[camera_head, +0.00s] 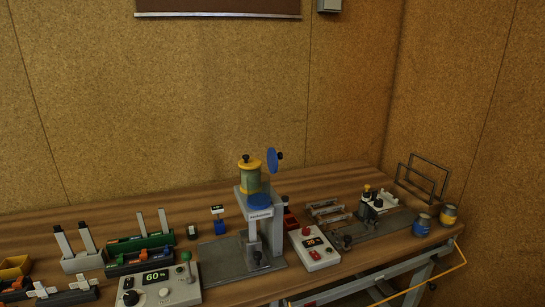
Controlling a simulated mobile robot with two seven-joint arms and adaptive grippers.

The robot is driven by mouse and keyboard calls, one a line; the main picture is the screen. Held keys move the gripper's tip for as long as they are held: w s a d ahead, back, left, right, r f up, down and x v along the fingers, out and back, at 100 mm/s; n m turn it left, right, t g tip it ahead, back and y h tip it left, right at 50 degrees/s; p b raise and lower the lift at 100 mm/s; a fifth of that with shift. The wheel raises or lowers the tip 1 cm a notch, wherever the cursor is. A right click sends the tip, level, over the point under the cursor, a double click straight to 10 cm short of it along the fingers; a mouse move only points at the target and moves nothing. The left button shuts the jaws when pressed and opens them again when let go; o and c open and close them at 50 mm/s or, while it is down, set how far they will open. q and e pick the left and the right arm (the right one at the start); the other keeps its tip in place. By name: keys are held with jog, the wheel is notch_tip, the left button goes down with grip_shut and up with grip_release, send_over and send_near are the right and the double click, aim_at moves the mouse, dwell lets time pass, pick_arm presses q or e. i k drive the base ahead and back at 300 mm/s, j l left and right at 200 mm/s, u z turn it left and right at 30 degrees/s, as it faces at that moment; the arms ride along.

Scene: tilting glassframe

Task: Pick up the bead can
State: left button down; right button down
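Two small cans stand at the right end of the wooden workbench. I cannot tell from labels which of these is the bead can. Neither of my grippers is in view.
A grey stand (262,236) with a blue disc rises mid-bench. Wire frames (422,175) stand behind the cans.

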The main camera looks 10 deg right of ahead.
aim_at(421, 223)
jog(key=i+l+u, duration=0.3)
jog(key=l, duration=0.35)
jog(key=l+u, duration=0.3)
jog(key=l, duration=0.35)
jog(key=l+u, duration=0.25)
jog(key=l, duration=0.45)
jog(key=k+l, duration=0.1)
jog(key=k, duration=0.45)
jog(key=z, duration=1.35)
jog(key=j+u, duration=0.1)
jog(key=u, duration=0.35)
jog(key=j+u, duration=0.1)
jog(key=u, duration=0.85)
jog(key=z, duration=0.6)
